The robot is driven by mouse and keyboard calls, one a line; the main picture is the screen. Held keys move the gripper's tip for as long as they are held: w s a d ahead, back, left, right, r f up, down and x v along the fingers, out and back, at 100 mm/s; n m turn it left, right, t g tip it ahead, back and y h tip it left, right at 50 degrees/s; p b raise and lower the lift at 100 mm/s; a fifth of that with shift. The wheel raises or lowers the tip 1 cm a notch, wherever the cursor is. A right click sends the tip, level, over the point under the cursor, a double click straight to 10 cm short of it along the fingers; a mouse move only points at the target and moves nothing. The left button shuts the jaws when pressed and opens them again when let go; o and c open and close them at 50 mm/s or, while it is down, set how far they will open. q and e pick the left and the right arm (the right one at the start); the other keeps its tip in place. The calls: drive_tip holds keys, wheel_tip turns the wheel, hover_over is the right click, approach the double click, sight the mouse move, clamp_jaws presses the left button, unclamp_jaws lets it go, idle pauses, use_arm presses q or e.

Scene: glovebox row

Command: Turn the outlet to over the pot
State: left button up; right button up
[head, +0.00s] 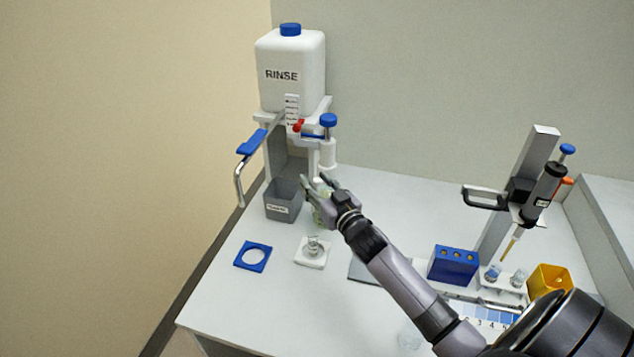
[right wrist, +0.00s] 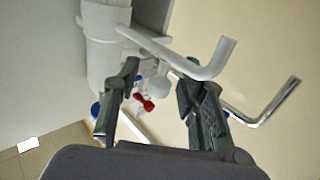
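A bent light-grey outlet pipe (right wrist: 190,68) leaves a white upright cylinder (right wrist: 103,50) in the right wrist view. In the head view the cylinder (head: 327,153) stands under a blue knob; the pipe is not clear there. My right gripper (head: 319,183) is beside and below it. In the right wrist view its fingers (right wrist: 162,105) are apart with nothing held between; the pipe crosses beyond them, contact unclear. A second bent metal pipe (head: 240,180) with a blue grip hangs left. A small glass pot (head: 313,246) stands on a white square holder. My left gripper is out of view.
A white RINSE bottle (head: 291,72) sits on the stand, with a red valve (head: 298,126) below. A grey box (head: 284,204) is left of my gripper. A blue ring plate (head: 253,256) lies nearby. A pipette stand (head: 515,190) and blue rack (head: 453,264) are at right.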

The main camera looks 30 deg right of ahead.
clamp_jaws()
idle(0.4)
idle(0.4)
